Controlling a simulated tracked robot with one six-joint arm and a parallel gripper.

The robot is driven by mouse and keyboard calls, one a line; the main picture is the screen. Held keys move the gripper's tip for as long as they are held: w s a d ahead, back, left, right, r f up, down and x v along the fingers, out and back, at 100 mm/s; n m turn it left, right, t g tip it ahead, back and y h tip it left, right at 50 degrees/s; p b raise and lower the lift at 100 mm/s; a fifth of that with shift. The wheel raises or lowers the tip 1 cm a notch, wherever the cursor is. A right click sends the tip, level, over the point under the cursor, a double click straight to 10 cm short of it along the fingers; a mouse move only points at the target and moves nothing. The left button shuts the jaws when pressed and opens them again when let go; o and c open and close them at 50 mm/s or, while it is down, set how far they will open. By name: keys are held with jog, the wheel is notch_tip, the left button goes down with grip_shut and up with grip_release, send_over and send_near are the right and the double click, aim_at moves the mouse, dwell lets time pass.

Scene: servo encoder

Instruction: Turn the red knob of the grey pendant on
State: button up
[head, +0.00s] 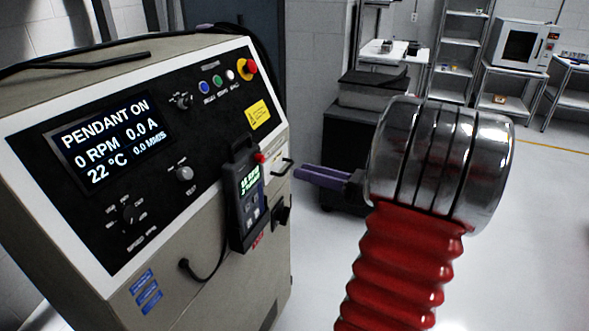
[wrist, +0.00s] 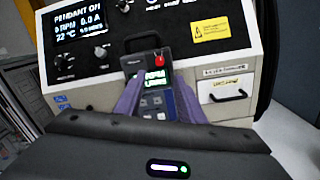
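The grey pendant (head: 249,207) hangs on the front of a control cabinet, its small screen lit with green text. Its red knob (head: 260,158) sits at the top right of the pendant's face. In the wrist view the pendant (wrist: 157,70) is ahead, with the red knob (wrist: 160,60) near its top. My gripper (head: 298,173) has purple fingers pointing left toward the pendant, apart from it, slightly below knob height in the head picture. In the wrist view the fingers of my gripper (wrist: 158,82) are spread with nothing between them; they cover the pendant's lower sides.
The cabinet display (head: 110,138) reads "PENDANT ON", 0 RPM, 0.0 A and 22 °C. Black dials (head: 130,213), coloured buttons and a red stop button (head: 247,69) surround it. A black cable (head: 205,272) loops below. Shelves (head: 462,50) stand far behind; the floor right is clear.

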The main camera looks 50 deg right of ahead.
jog(key=shift+v, duration=1.5)
jog(key=w+a+f+n+g+y, duration=0.2)
jog(key=a+n+g, duration=0.3)
jog(key=a, duration=0.5)
jog(key=w+a+f+n+g+y, duration=0.15)
jog(key=a+n+g, duration=0.35)
jog(key=a, duration=0.6)
jog(key=s+a+n+g+h, duration=0.1)
jog(key=s+a+n+h, duration=0.2)
jog(key=n, duration=0.9)
jog(key=s+a+f+n+h, duration=0.1)
jog(key=s+a+n+h, duration=0.3)
jog(key=a+n+h, duration=0.3)
jog(key=a+n, duration=0.5)
jog(key=n, duration=0.1)
jog(key=shift+n+g, duration=0.3)
jog(key=shift+g, duration=0.1)
